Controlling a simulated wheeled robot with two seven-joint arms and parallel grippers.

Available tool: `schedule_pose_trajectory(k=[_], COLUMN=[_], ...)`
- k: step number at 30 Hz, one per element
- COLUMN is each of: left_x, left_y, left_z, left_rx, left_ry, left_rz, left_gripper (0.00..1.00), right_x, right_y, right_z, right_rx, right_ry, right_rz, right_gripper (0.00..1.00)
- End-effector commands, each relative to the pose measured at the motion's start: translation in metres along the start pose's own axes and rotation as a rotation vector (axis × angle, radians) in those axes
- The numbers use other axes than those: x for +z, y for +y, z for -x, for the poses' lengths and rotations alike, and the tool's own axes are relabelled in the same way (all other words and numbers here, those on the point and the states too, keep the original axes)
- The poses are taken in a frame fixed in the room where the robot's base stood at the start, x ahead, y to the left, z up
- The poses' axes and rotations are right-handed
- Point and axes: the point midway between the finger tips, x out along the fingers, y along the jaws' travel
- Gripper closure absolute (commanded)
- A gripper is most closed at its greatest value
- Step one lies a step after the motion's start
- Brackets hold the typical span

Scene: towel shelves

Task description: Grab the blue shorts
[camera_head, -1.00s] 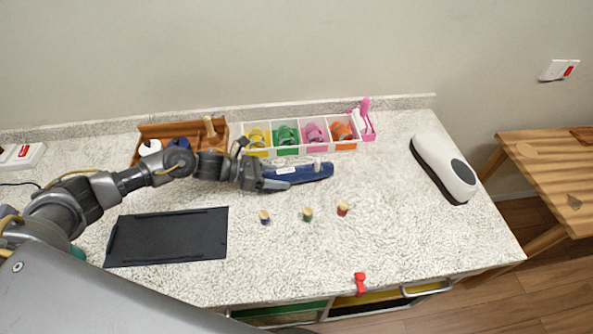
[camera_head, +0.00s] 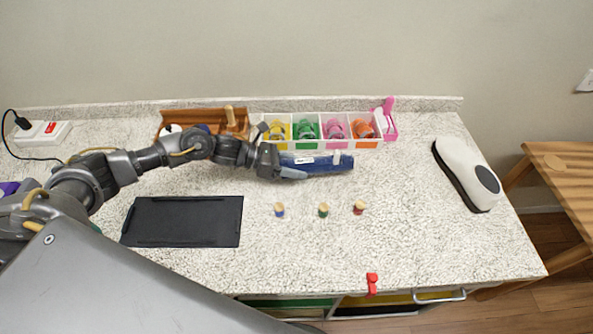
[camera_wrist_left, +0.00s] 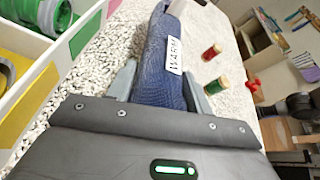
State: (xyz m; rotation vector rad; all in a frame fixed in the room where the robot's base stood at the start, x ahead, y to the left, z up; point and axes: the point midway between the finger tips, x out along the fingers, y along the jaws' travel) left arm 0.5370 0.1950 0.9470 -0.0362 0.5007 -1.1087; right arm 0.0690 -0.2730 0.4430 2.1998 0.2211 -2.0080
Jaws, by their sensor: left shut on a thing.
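The blue shorts look like a dark blue folded cloth bundle (camera_head: 325,163) with a white label, lying along the front of the coloured bin row in the head view. In the left wrist view the blue cloth (camera_wrist_left: 160,80) lies between my fingers, and its label reads "WARM". My left gripper (camera_head: 296,168) is at the left end of the bundle; its two fingers (camera_wrist_left: 158,88) are shut on the cloth, one on each side. My right gripper is not in view.
A white tray of coloured bins (camera_head: 320,144) stands just behind the bundle. Several small spools (camera_head: 323,210) stand in front. A black mat (camera_head: 183,221) lies left, a white device (camera_head: 467,175) right. A red clip (camera_head: 372,283) sits at the front edge.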

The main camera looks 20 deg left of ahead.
Motion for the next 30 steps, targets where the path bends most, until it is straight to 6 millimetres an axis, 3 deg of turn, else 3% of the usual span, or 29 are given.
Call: schedule_pose_trajectory(k=[3, 14, 21, 30], left_x=[0.012, 0.05, 0.054, 0.059], left_y=[-0.003, -0.071, -0.123, -0.159], left_z=[0.005, 0.028, 0.037, 0.043], left_rx=[0.0, -0.003, -0.002, -0.001], left_ry=[-0.003, -0.003, -0.003, -0.002], left_rz=[-0.008, -0.009, -0.006, -0.002], left_gripper=[0.79, 0.79, 0.79, 0.79], right_x=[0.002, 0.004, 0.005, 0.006], right_y=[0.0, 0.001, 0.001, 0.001], right_z=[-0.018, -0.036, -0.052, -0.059], right_rx=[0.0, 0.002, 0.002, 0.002], right_ry=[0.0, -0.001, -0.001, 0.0], right_rz=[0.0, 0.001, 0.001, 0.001], right_gripper=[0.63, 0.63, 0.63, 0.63])
